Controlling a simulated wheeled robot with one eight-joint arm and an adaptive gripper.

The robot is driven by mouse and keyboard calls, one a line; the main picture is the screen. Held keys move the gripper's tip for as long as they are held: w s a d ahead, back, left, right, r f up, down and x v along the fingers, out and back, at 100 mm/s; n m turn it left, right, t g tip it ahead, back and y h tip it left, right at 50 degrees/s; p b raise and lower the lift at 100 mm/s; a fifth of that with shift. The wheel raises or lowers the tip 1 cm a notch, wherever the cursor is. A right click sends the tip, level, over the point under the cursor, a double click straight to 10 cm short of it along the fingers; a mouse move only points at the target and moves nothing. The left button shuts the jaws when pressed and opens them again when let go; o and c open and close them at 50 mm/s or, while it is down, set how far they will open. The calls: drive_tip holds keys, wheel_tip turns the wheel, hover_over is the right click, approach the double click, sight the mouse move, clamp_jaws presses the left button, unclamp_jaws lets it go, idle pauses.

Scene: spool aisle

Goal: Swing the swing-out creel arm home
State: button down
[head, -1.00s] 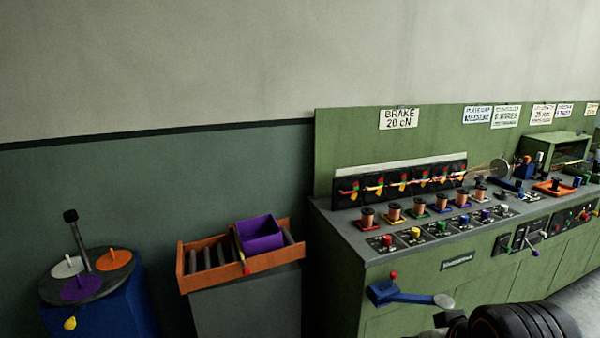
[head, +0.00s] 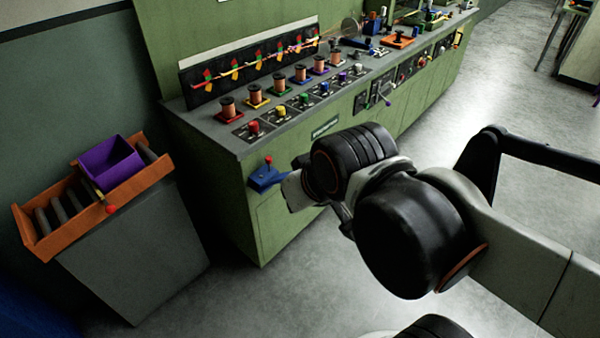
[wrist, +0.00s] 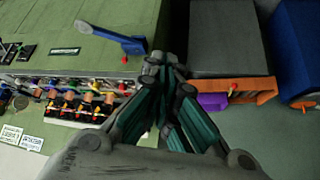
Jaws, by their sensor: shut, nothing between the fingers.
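The swing-out creel arm is a blue bar on the front of the green cabinet (head: 258,215). In the head view its blue mount (head: 264,178) with a red knob shows, and the rest is hidden behind my wrist. In the wrist view the blue creel arm (wrist: 112,38) sticks out from the cabinet front, with its red knob (wrist: 125,59) near the mount. My gripper (wrist: 166,62) is shut and empty, just beside the mount in the wrist picture; I cannot tell if it touches. In the head view my wrist hides most of the gripper.
A grey stand with an orange roller tray (head: 150,178) and a purple bin (head: 112,163) stands left of the cabinet. Copper spools (head: 228,107) line the cabinet top. A blue stand (wrist: 298,50) shows at the wrist view's right. Open floor (head: 300,290) lies before the cabinet.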

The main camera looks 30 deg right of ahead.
drive_tip(key=w+d+f+g+p, duration=0.1)
drive_tip(key=w+d+f, duration=0.15)
drive_tip(key=w, duration=0.25)
drive_tip(key=w+d+f+m+p, duration=0.1)
drive_tip(key=w+d, duration=0.2)
drive_tip(key=w, duration=0.3)
drive_tip(key=w+d+f+g+p, duration=0.1)
drive_tip(key=w+d+f, duration=0.15)
drive_tip(key=w, duration=0.25)
drive_tip(key=w+d+f+b, duration=0.1)
drive_tip(key=w+d+f, duration=0.2)
drive_tip(key=f, duration=0.5)
drive_tip(key=w+d+f+b, duration=0.2)
drive_tip(key=w+d+f, duration=0.2)
drive_tip(key=w+f, duration=0.2)
drive_tip(key=w+d+f+m+b, duration=0.1)
drive_tip(key=w+d+f, duration=0.3)
drive_tip(key=f, duration=0.7)
drive_tip(key=shift+w+g+h+b, duration=0.3)
drive_tip(key=shift+w+h+b, duration=0.1)
drive_tip(key=shift+w+b, duration=0.25)
drive_tip(key=shift+d, duration=0.1)
